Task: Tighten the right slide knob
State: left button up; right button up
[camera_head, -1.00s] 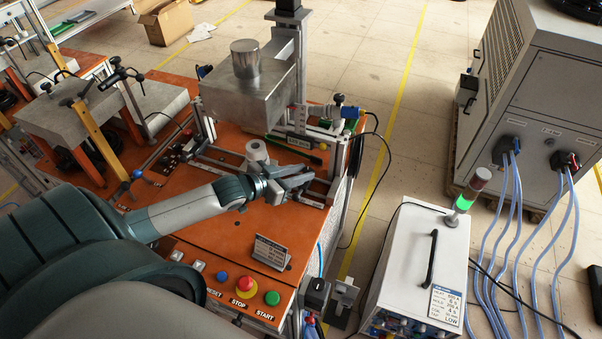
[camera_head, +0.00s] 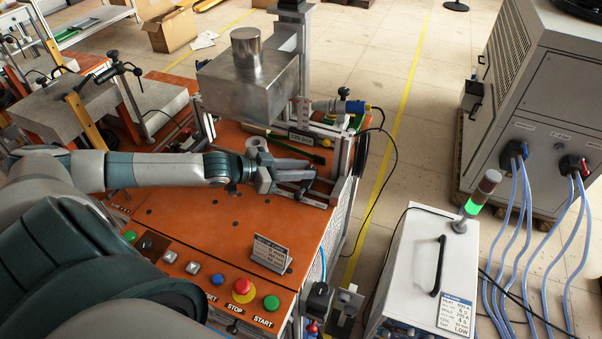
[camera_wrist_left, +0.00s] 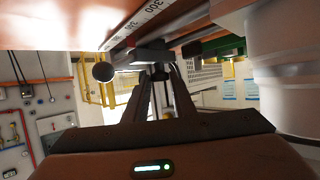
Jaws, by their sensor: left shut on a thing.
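My left gripper (camera_head: 306,170) reaches in from the left to the right end of the slide frame on the orange bench. In the left wrist view its two fingers (camera_wrist_left: 163,78) converge on a small dark knob (camera_wrist_left: 159,76) below a dark slide block (camera_wrist_left: 152,53), beside a numbered scale (camera_wrist_left: 150,12). The fingers are shut on the knob and hide most of it; I cannot tell how tight it is. A second round dark knob (camera_wrist_left: 103,72) stands clear to the left of the fingers. My right gripper is not in view.
A metal box with a cylinder (camera_head: 248,85) stands just behind the gripper. A white cylinder (camera_head: 256,145) is close beside the wrist. Push buttons (camera_head: 243,289) and a small sign (camera_head: 271,252) sit at the bench front. A white cabinet (camera_head: 418,270) stands to the right.

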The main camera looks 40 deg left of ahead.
pick_arm(q)
jog(key=shift+w, duration=0.1)
dwell(0.5)
jog(key=o, duration=0.9)
jog(key=shift+o, duration=0.6)
